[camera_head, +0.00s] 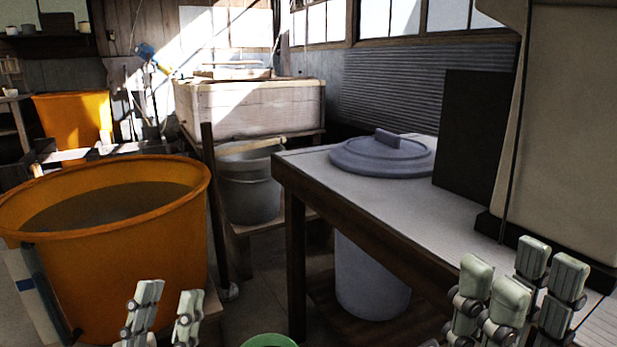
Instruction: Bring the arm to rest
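My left gripper (166,308) is at the bottom of the view, in front of the large orange tub. Its pale green fingers are apart, with nothing seen between them. My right gripper (520,285) is at the bottom right, in front of the table's near side. Its fingers are spread with a gap between them, and no object shows in it. Both arms are below the picture's lower edge and hidden.
A large orange tub (190,225) stands at the left. A wooden table (330,178) at the right bears a blue-grey lid (375,158). A green round object (270,341) shows at the bottom edge.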

